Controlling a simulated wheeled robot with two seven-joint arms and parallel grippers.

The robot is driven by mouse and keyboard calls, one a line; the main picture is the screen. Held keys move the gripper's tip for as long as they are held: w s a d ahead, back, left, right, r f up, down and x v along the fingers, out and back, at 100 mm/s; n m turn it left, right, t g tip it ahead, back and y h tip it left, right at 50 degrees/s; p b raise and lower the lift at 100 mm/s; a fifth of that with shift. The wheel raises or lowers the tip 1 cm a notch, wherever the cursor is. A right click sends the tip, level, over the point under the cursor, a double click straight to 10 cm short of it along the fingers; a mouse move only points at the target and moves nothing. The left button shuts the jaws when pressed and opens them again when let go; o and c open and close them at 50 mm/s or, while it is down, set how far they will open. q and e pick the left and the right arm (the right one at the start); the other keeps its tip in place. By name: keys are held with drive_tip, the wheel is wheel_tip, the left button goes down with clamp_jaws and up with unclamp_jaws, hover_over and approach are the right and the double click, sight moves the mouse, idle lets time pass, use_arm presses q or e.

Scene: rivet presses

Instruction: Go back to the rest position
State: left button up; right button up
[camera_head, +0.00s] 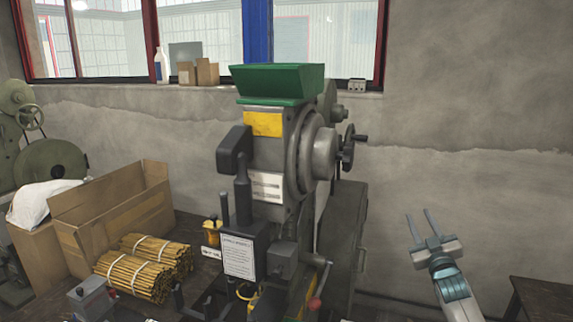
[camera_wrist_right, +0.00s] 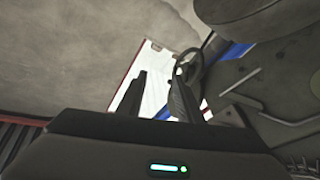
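My right gripper (camera_head: 421,222) is raised at the right of the head view, in front of the bare wall and to the right of the rivet press (camera_head: 268,180). Its two fingers point up and stand apart with nothing between them. The right wrist view also shows the open fingers of my right gripper (camera_wrist_right: 158,92), with the window and machine parts behind them. The press has a green hopper (camera_head: 279,82) on top and a round grey housing on its right side. My left gripper does not show in either view.
A cardboard box (camera_head: 112,205) and bundles of yellow rods (camera_head: 135,275) lie at the left of the press. A dark table (camera_head: 545,295) stands at the lower right. Small boxes and a bottle stand on the window sill. The space around my right gripper looks clear.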

drive_tip(key=s+a+f+m+g+b, duration=0.1)
drive_tip(key=s+f+g, duration=0.25)
drive_tip(key=f, duration=1.35)
drive_tip(key=s+f+m+g+b, duration=0.1)
drive_tip(key=s+f+g+b, duration=0.2)
drive_tip(key=f, duration=1.3)
drive_tip(key=s+a+f+g+b, duration=0.1)
drive_tip(key=s+a+f+g, duration=0.1)
drive_tip(key=s+f, duration=0.9)
drive_tip(key=s+a+f+g, duration=0.2)
drive_tip(key=s+f, duration=0.5)
drive_tip(key=f, duration=0.9)
drive_tip(key=s+a+f+g+b, duration=0.1)
drive_tip(key=s+a+f+g, duration=0.1)
drive_tip(key=s+f, duration=0.9)
drive_tip(key=s+a+f+g+b, duration=0.1)
drive_tip(key=s+a+f+g, duration=0.15)
drive_tip(key=s+f, duration=0.85)
drive_tip(key=s+a+f+g+b, duration=0.1)
drive_tip(key=s+a+f+g, duration=0.1)
drive_tip(key=s, duration=1.5)
drive_tip(key=s+a+f+g+b, duration=0.1)
drive_tip(key=s+f, duration=0.3)
drive_tip(key=s, duration=1.2)
drive_tip(key=shift+s+a+g, duration=0.4)
drive_tip(key=shift+a+g, duration=0.25)
drive_tip(key=shift+g, duration=0.15)
